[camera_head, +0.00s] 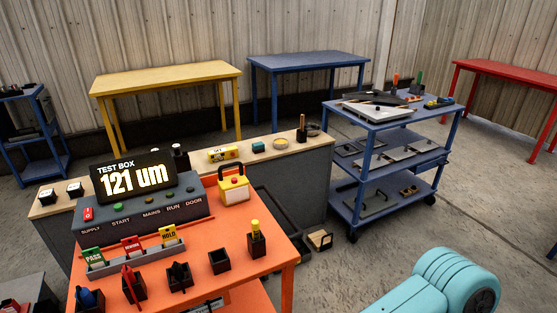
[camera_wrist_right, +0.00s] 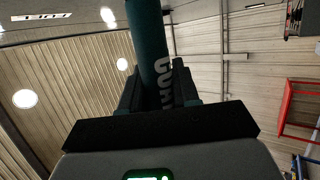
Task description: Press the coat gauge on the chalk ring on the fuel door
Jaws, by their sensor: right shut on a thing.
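In the right wrist view my right gripper (camera_wrist_right: 158,92) is shut on the coat gauge (camera_wrist_right: 149,45), a dark teal cylinder with pale lettering partly hidden by the fingers. It extends away from the jaws toward the top of the view, with the ceiling and wall behind it. Neither gripper shows in the head view. I see no fuel door and no chalk ring in either view. In the head view a test box (camera_head: 142,218) has a display reading "121 um" (camera_head: 135,178).
The orange bench (camera_head: 225,285) carries tagged slots, black holders and a yellow-topped tool (camera_head: 256,238). A grey counter (camera_head: 300,180) stands behind it. A blue cart (camera_head: 385,125) with loaded shelves is at right. Yellow (camera_head: 165,78), blue (camera_head: 305,61) and red (camera_head: 510,70) tables stand farther back. Floor right of the cart is clear.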

